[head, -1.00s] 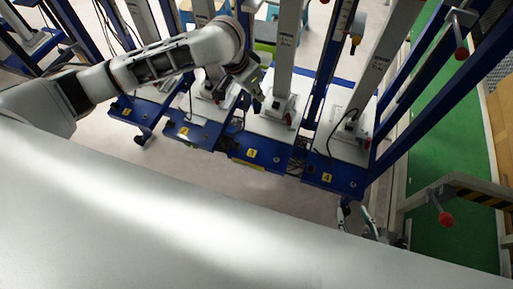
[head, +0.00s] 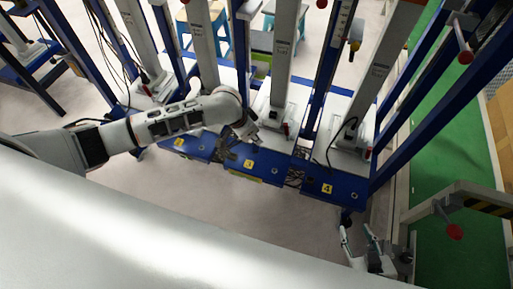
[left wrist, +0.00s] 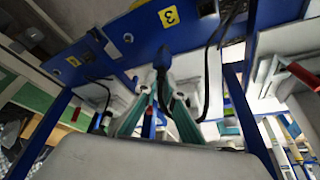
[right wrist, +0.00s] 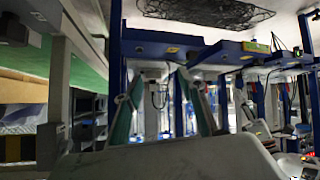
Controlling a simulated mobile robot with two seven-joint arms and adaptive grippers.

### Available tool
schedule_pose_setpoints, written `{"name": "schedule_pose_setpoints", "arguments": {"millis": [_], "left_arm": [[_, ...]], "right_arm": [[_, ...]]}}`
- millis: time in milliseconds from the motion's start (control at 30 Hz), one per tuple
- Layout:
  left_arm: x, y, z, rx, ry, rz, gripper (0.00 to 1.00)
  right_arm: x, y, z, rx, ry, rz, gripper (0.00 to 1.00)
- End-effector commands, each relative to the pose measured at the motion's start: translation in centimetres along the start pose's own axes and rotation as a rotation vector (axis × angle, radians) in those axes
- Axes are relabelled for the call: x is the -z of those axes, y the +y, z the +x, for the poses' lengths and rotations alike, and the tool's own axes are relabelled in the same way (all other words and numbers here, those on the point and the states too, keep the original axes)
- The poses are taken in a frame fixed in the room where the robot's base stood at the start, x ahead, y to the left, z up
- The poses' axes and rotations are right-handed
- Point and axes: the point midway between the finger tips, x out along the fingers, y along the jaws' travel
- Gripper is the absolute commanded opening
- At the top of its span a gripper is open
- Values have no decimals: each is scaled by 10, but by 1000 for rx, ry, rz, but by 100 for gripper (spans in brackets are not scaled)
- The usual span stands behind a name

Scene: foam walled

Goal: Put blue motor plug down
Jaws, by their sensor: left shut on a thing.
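The blue motor plug (left wrist: 162,57) is a small dark blue piece between the tips of my left gripper (left wrist: 162,84) in the left wrist view. The fingers lean together and are shut on it. In the head view my left gripper (head: 233,139) is near the blue front panel (head: 262,162) labelled 3, where the plug is too small to make out. My right gripper (head: 360,245) is at the lower right in front of panel 4, its fingers apart. In the right wrist view it is also open and empty (right wrist: 162,95).
White upright columns on pale bases stand behind the blue panels. A black cable (head: 335,140) hangs at station 4. A rail with a red knob (head: 455,231) is at the right. The floor (head: 225,200) in front of the panels is clear.

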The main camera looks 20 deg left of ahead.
Motion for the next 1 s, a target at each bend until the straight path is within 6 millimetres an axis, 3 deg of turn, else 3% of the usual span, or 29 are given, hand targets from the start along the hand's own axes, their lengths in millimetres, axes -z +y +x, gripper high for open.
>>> {"name": "schedule_pose_setpoints", "arguments": {"millis": [233, 500, 933, 967, 1000], "left_arm": [[-6, 0, 15, -2, 0, -2, 0], [-25, 2, 57, -3, -4, -2, 0], [-24, 0, 60, 0, 1, 0, 0], [-24, 0, 60, 0, 2, 0, 16], [-24, 0, 60, 0, 2, 0, 26]], "right_arm": [[-2, 2, 4, -4, 3, -6, 40], [-20, -3, 9, 0, -17, -16, 40], [-15, 0, 8, -4, -12, -19, 40], [-15, 0, 8, -4, -11, -19, 40], [-15, 0, 8, -4, -11, -19, 40]]}}
